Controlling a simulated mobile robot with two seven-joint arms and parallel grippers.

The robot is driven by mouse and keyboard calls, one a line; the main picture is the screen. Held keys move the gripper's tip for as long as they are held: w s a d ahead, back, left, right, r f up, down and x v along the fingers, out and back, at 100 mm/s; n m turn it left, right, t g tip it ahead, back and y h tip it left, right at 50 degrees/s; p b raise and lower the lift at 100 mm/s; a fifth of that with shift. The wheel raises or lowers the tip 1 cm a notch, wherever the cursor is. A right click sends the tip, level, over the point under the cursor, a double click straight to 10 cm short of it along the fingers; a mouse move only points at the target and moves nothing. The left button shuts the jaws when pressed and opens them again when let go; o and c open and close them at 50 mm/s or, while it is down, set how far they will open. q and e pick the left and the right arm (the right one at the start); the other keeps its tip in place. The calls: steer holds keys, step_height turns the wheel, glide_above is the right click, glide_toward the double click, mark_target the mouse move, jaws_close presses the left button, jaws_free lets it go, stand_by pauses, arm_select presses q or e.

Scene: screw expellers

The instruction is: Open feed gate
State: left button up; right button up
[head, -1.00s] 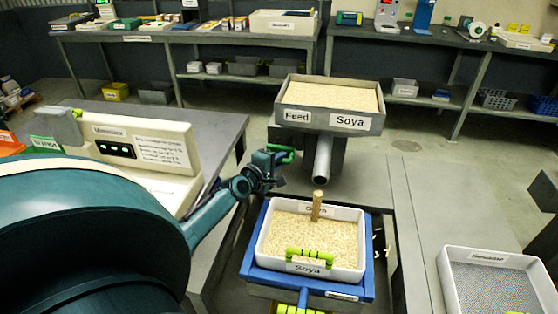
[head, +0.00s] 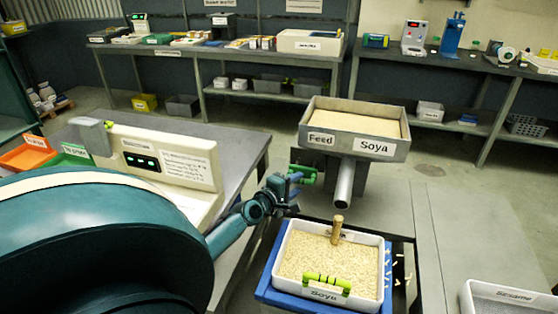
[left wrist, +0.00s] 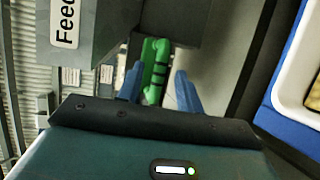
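The feed hopper (head: 355,130), labelled "Feed" and "Soya", holds pale grain and has a grey spout (head: 345,182) sloping down. A green ribbed handle (head: 303,173) sits at the left below the hopper. It also shows in the left wrist view (left wrist: 156,65). My left gripper (head: 294,184) is at this handle. In the left wrist view its two blue fingers (left wrist: 160,88) stand apart, one on each side of the handle, with gaps visible. I cannot tell how deep the handle sits between them. My right gripper is out of view.
A white tray (head: 281,262) of grain, labelled "Soya", sits on a blue frame below the spout, with a wooden peg (head: 337,229) in it. A cream control box (head: 165,165) stands on the left bench. A sesame tray (head: 500,293) is at lower right.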

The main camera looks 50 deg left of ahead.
arm_select(q)
steer(key=s+d+r, duration=0.1)
steer(key=s+r, duration=0.1)
steer(key=s, duration=0.8)
steer(key=shift+f, duration=0.1)
